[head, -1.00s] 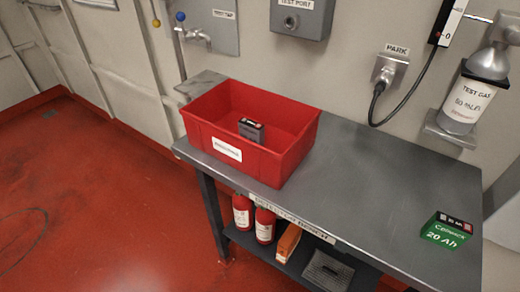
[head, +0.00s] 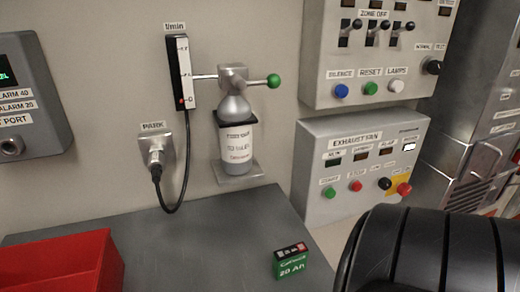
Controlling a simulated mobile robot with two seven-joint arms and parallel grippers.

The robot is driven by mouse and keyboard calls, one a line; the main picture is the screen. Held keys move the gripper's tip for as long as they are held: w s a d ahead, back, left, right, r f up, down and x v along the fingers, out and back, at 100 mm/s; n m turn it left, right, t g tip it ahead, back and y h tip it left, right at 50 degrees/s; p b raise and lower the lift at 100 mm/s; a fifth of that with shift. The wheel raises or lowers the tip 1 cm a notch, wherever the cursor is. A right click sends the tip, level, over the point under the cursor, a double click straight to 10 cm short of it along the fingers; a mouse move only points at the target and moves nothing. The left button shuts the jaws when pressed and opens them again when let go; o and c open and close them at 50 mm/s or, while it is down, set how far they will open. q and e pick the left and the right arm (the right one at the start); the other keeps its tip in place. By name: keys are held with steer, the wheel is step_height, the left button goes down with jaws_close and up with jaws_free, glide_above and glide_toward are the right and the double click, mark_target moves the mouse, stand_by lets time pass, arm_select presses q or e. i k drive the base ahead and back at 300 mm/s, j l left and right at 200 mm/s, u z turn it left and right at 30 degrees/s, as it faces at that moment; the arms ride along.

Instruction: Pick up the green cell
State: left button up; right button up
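The green cell (head: 291,264) stands upright on the grey bench, near the bottom middle of the head view. It has a black top with a red mark and a label reading 20 Ah. Nothing touches it. A large black ribbed part of my own body fills the lower right corner, to the right of the cell. Neither gripper shows in the head view.
A red bin (head: 60,262) stands on the bench (head: 200,240) at the left, with clear bench between it and the cell. A gas bottle (head: 237,145) hangs on the wall behind. An exhaust fan panel (head: 360,165) is at the right.

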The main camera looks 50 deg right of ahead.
mark_target(288, 262)
steer(key=i+z, duration=0.1)
steer(key=z, duration=2.1)
steer(key=k+j+u, duration=0.15)
steer(key=u, duration=0.2)
steer(key=j, duration=0.1)
